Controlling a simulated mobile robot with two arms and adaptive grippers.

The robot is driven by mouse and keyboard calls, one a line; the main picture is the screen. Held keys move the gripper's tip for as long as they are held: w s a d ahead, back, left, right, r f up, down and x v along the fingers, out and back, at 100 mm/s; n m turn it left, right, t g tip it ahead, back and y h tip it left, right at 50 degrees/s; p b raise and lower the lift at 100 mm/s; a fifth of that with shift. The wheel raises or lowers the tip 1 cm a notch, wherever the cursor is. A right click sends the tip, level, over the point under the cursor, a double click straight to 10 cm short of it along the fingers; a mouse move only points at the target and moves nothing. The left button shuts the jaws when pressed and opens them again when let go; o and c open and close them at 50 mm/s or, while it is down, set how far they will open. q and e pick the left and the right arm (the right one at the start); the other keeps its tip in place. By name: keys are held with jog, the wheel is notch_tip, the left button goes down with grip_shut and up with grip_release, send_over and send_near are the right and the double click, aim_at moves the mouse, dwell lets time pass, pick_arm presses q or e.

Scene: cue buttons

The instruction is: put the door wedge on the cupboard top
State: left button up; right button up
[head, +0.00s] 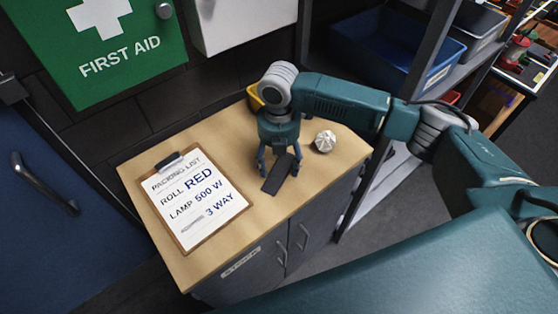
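The dark door wedge (279,175) is on the wooden cupboard top (225,150), near its front edge. My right gripper (279,168) points down over it, with its fingers spread to either side of the wedge. A gap seems to show between the fingers and the wedge, so the gripper looks open. The far end of the wedge is partly hidden under the gripper. My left gripper is not in view.
A clipboard with a packing list (199,199) lies on the left of the top. A silvery faceted object (325,141) stands right of my gripper. A yellow object (254,97) is partly hidden behind it. Shelving with a blue bin (385,45) rises at the right.

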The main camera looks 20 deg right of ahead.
aim_at(279, 164)
notch_tip(279, 164, up, 12)
jog(key=b, duration=0.3)
jog(key=shift+r, duration=0.15)
dwell(0.7)
